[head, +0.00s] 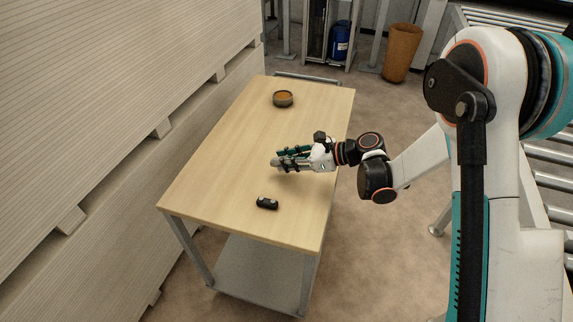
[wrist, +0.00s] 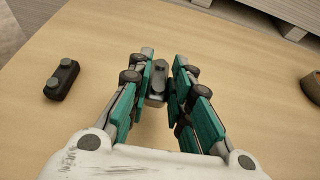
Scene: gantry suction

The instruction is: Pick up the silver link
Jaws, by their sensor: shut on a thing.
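The silver link (wrist: 157,84) is a small grey piece with a raised round stud, between my gripper's fingers in the wrist view. In the head view it is a small grey shape (head: 276,161) at the fingertips, partly hidden by them. My gripper (head: 277,160) is low over the middle of the table, and in the wrist view my gripper (wrist: 160,72) has its teal fingers closed on the link's sides. I cannot tell whether the link touches the table.
A black link with two studs (head: 267,203) lies on the wooden table (head: 225,165) nearer the front; it is at left in the wrist view (wrist: 62,79). A round brown bowl (head: 283,98) stands at the far end. Stacked boards (head: 90,100) line the left side. Table space around my gripper is clear.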

